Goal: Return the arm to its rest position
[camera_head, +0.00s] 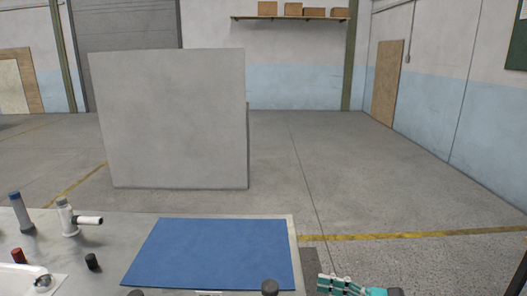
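My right gripper (338,286), teal with pale pads, shows at the bottom edge, right of the table's blue mat (210,252). Its fingers point left and are partly cut off by the frame, so I cannot tell if they are open or shut. I see nothing held in it. My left gripper is not in view. A white shell-like part (12,281) with a round metal fitting (42,282) lies at the lower left, cut off by the frame.
On the grey table (120,228) stand a blue-capped grey cylinder (20,213), a white pipe fitting (70,219), a red piece (18,256) and a black piece (92,261). Dark knobs (270,288) show at the front. A large grey panel (172,118) stands behind. Floor at right is clear.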

